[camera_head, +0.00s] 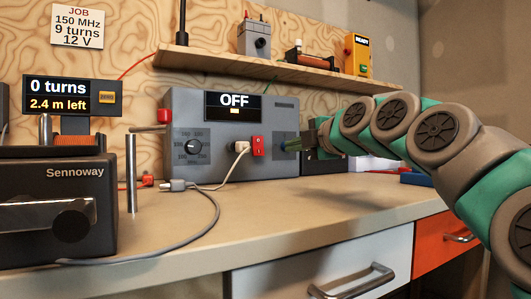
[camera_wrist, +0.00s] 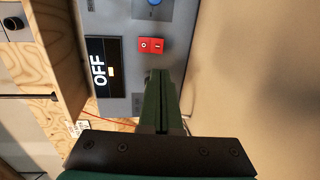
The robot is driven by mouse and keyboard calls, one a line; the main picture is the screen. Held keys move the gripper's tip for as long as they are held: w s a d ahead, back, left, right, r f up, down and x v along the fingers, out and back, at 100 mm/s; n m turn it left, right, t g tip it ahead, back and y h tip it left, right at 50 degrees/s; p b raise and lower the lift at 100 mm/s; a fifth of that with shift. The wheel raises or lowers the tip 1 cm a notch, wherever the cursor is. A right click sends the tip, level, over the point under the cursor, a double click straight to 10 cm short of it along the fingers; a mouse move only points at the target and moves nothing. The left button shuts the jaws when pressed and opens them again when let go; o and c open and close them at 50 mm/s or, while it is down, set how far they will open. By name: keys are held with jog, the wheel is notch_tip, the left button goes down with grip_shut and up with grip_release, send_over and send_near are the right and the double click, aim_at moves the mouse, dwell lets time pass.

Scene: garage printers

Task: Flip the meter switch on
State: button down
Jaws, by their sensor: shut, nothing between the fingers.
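The meter (camera_head: 225,106) is a grey box on the bench with a dark display (camera_head: 233,107) reading OFF. Its red rocker switch (camera_head: 258,146) is on the front face, right of a white plug. In the wrist view the meter lies turned sideways, with the OFF display (camera_wrist: 103,65) at left and the red switch (camera_wrist: 150,45) near top centre. My gripper (camera_head: 286,146) is at the right part of the meter's front, right of the switch in the head view. Its green fingers (camera_wrist: 158,76) are together and empty, their tips appearing just below the switch in the wrist view. I cannot tell whether they touch the panel.
A grey cable and plug (camera_head: 178,185) lie on the bench before the meter. A dark Sennoway machine (camera_head: 60,170) stands at left, with a metal post (camera_head: 131,175) beside it. A shelf (camera_head: 265,66) holding several items hangs above. The front middle bench is clear.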

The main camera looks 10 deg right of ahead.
aim_at(259, 153)
jog(key=x, duration=1.4)
jog(key=shift+a, duration=0.1)
